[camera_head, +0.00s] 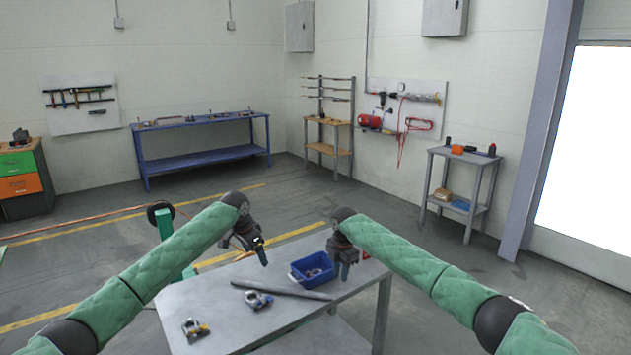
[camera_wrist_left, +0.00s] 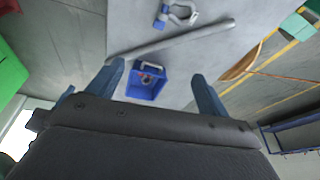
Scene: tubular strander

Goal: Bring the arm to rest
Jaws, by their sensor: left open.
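My left gripper (camera_head: 256,250) hangs above the back left part of the grey table (camera_head: 215,300). In the left wrist view its two fingers (camera_wrist_left: 158,72) are spread apart with nothing between them. The blue bin (camera_wrist_left: 147,84) shows below and beyond that gap, apart from the fingers. My right gripper (camera_head: 343,265) points down beside the right side of the blue bin, which in the head view (camera_head: 301,279) sits on the table with small parts inside. I cannot tell whether the right jaws are open or whether they touch the bin.
A grey bar (camera_head: 283,290) lies on the table in front of the bin. Two blue-and-grey clamp-like pieces (camera_head: 258,299) (camera_head: 194,329) lie nearer.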

